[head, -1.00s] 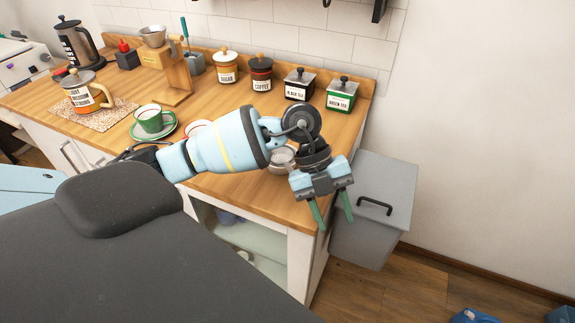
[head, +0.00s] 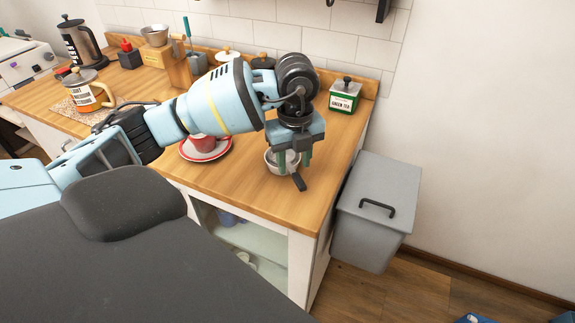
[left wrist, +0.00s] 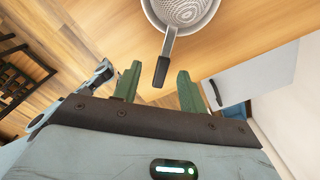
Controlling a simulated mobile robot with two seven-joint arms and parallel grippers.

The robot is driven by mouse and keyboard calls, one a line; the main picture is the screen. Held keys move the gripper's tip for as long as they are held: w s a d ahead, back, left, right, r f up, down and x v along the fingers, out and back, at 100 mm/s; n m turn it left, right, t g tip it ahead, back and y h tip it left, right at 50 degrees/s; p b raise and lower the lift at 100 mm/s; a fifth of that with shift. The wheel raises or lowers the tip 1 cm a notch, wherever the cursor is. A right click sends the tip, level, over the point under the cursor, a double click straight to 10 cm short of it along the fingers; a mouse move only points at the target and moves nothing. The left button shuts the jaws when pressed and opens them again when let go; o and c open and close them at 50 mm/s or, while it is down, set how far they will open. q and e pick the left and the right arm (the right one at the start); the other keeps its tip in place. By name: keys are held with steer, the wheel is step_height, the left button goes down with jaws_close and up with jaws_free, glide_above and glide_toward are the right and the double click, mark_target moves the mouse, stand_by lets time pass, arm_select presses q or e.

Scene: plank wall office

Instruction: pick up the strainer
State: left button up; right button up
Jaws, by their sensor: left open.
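The strainer (head: 281,167) is a small metal mesh bowl with a black handle. It lies on the wooden counter near its right front corner, its handle toward the front edge. In the left wrist view the strainer (left wrist: 183,12) is at the top, its handle pointing down between the fingertips. My left gripper (head: 293,161) is open, pointing down over the strainer, and partly hides it. In the left wrist view its green fingers (left wrist: 158,76) stand on either side of the handle's end. I cannot tell whether they touch it. My right gripper is not in view.
A grey bin (head: 375,208) stands beyond the right edge. The counter between strainer and tin is clear.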

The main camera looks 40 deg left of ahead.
mark_target(296, 174)
arm_select(q)
steer(key=shift+w+d+f, duration=0.1)
steer(key=shift+f, duration=1.2)
steer(key=shift+w+f, duration=0.1)
steer(key=shift+f, duration=1.2)
jaws_close()
